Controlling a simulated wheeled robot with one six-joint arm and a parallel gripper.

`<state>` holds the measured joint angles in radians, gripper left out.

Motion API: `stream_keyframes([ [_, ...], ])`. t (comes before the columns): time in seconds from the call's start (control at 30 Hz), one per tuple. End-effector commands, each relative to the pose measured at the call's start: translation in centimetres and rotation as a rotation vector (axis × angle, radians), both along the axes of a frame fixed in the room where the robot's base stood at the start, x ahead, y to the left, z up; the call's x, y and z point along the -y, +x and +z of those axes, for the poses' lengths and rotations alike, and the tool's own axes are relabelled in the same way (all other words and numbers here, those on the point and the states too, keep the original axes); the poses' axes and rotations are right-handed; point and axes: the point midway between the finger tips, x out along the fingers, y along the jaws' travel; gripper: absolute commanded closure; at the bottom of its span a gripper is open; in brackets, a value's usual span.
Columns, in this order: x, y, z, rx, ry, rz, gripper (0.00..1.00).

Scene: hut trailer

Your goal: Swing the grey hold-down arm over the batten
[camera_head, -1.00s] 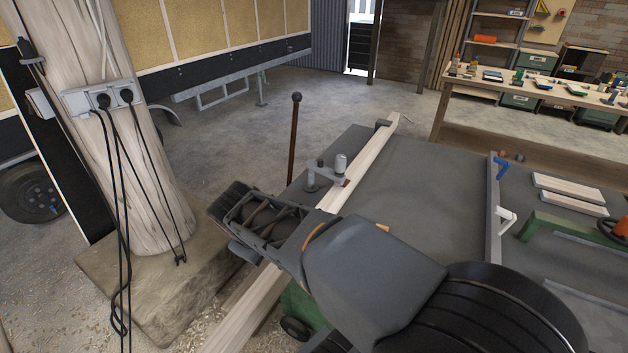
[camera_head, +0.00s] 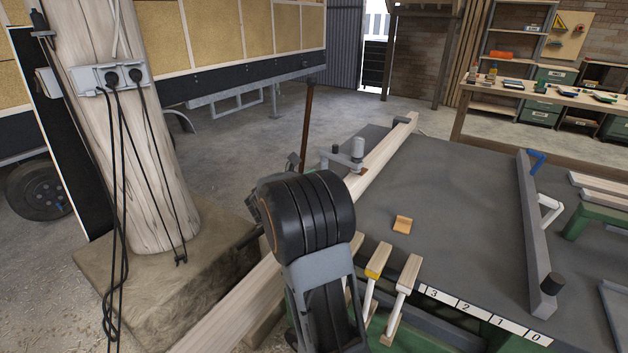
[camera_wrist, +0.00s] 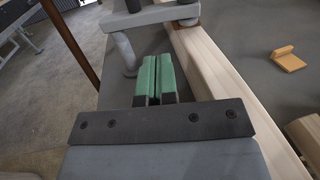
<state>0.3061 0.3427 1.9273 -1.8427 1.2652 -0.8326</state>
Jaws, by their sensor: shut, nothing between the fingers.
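The grey hold-down arm (camera_head: 343,158) is a short bar on a round post at the bench's left edge. A grey cylinder stands at its free end, with a small brown pad below. In the head view that end overlaps the pale wooden batten (camera_head: 385,153); whether the pad touches it I cannot tell. My own arm hides the gripper in the head view.
A brown upright rod (camera_head: 306,120) stands left of the hold-down arm. An orange-tan block (camera_head: 402,224) lies on the grey bench top (camera_head: 455,190). Small wooden-ended pieces (camera_head: 378,262) line the near edge. A thick wooden post (camera_head: 125,170) with cables stands at left.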

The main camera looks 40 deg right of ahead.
Motion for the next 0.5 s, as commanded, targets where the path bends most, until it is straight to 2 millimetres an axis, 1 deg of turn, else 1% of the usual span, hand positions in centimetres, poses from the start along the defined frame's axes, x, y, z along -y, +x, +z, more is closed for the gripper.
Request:
stream_keyframes([
  [0.03, 1.1, 0.0, 0.0, 0.001, 0.0, -0.004, 1.0],
  [0.2, 4.4, 0.4, 0.0, 0.003, 0.001, -0.004, 1.0],
  [0.4, 7.7, 0.7, 0.0, 0.003, 0.002, -0.003, 1.0],
  [0.5, 9.0, 0.8, 0.0, 0.002, 0.002, -0.002, 1.0],
])
